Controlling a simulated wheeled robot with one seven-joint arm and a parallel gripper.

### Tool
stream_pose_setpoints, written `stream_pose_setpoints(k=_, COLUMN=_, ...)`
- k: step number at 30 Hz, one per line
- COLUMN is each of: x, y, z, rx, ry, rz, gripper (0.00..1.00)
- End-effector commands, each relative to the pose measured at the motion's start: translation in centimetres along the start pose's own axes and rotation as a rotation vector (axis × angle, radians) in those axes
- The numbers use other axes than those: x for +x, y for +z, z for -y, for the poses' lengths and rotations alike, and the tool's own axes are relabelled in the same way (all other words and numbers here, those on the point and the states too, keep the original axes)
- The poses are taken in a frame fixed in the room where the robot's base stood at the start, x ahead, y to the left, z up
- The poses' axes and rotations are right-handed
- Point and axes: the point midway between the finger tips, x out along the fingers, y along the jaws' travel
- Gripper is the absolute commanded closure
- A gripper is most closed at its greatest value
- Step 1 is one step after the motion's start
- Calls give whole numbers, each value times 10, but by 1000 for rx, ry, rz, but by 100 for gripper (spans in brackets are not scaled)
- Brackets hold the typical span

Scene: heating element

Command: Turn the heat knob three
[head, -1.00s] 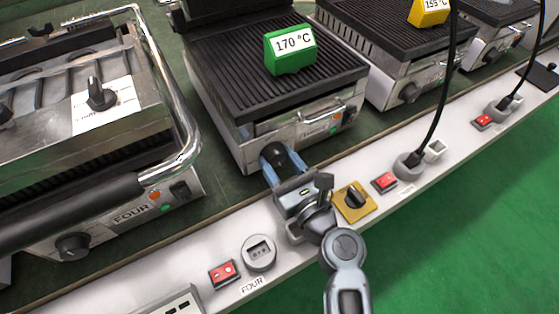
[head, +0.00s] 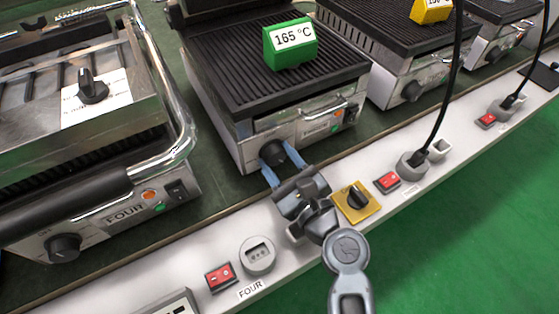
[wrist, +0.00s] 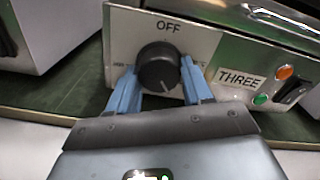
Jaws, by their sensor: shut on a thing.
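The black heat knob (wrist: 158,68) sits on the front panel of the grill labelled THREE (wrist: 240,80), under the word OFF. It also shows in the head view (head: 272,152). My gripper (wrist: 158,85) is shut on the knob, with one blue finger on its left side and one on its right. The knob's white mark points down and slightly right in the wrist view. A green display block (head: 290,46) on top of the grill reads 165 °C. In the head view, my gripper (head: 272,165) reaches the knob from the front.
The grill labelled FOUR (head: 90,205) stands to the left. On the white ledge are red switches (head: 220,277), grey sockets (head: 257,254) and a yellow-plated rotary switch (head: 357,200). A black cable (head: 437,95) hangs at the right. An orange and a green light show beside the THREE label.

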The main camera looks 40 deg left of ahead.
Motion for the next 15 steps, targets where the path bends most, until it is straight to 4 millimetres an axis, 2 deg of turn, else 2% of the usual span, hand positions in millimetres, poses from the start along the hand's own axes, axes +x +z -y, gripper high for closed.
stream_pose_setpoints(k=2, x=0, y=0, z=0, rx=1, ry=-1, rz=-1, gripper=81)
stream_pose_setpoints(k=3, x=0, y=0, z=0, rx=2, ry=-1, rz=-1, gripper=47)
stream_pose_setpoints(k=10, x=0, y=0, z=0, rx=3, ry=-1, rz=0, gripper=25)
stream_pose_setpoints(k=15, x=0, y=0, z=0, rx=3, ry=0, rz=0, gripper=25)
